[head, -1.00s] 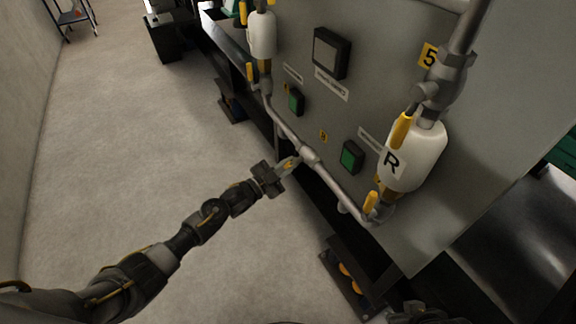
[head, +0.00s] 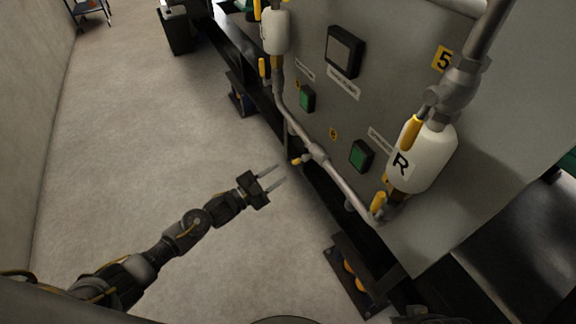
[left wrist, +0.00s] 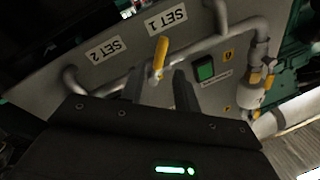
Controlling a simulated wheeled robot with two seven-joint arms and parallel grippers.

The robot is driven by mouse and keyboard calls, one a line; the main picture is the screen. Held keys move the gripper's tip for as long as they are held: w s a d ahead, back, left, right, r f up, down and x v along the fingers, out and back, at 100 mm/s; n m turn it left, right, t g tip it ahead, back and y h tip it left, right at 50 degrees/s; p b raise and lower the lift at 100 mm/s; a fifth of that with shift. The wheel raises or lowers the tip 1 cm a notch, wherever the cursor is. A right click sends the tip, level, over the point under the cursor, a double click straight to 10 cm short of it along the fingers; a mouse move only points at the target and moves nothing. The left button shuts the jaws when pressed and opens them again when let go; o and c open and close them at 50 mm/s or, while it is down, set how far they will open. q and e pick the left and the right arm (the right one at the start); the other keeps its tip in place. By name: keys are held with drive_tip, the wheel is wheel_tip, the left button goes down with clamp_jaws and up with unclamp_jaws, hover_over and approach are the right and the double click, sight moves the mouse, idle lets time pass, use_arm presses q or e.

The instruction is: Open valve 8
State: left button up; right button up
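My left gripper (head: 281,176) is open and empty, its two fingers apart, just left of the low pipe on the grey panel. A valve with a short yellow handle (head: 298,161) sits on that pipe, and the handle sticks out from it towards the gripper. A small yellow number tag (head: 333,133) is above the valve; its digit is too small to read surely. In the left wrist view the yellow handle (left wrist: 160,56) shows ahead of and between the open fingers (left wrist: 158,84), apart from them. My right gripper's fingers do not show.
A white filter marked R (head: 425,158) and a yellow tag 5 (head: 443,59) are on the panel's right. Another white filter (head: 276,32) is farther back. A green button (head: 361,156) sits above the pipe.

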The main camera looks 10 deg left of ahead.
use_arm(q)
drive_tip(key=shift+v, duration=1.3)
